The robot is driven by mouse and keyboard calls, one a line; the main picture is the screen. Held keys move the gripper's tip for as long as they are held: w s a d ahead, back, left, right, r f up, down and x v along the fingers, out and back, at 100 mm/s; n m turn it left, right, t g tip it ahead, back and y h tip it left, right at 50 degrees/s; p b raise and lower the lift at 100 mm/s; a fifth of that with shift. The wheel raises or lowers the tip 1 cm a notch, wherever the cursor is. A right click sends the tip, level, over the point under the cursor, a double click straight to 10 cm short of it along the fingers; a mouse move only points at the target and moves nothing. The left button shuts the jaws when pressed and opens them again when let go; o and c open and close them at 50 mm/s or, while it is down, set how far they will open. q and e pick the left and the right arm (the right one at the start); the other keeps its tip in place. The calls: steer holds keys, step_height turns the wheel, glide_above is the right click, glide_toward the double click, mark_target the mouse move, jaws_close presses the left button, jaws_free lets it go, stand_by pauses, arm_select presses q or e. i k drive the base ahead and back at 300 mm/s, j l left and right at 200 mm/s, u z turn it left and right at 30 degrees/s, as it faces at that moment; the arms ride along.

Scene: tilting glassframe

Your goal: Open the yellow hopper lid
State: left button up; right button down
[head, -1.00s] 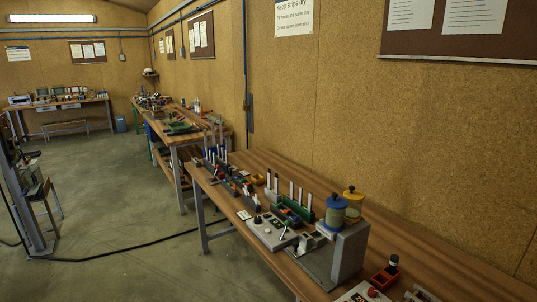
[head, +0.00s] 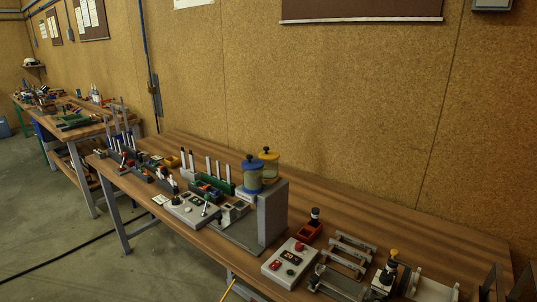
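The yellow hopper (head: 269,172) stands at the back of a grey machine on the wooden bench, in the middle of the head view. Its yellow lid (head: 268,157) with a dark knob on top sits on the clear body and looks closed. A blue-lidded hopper (head: 252,177) stands just in front and to the left, hiding part of the yellow one. Neither of my grippers can be made out in the head view.
The grey machine housing (head: 272,212) rises beside the hoppers. A control box (head: 192,209) lies to the left, another box with red and green buttons (head: 290,263) to the right. Metal fixtures (head: 352,250) crowd the right front. The bench (head: 400,222) is clear along the wall.

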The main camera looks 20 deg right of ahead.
mark_target(267, 156)
steer(key=i+j, duration=0.25)
steer(key=i, duration=0.15)
steer(key=i+j+z, duration=0.9)
steer(key=k+l, duration=0.05)
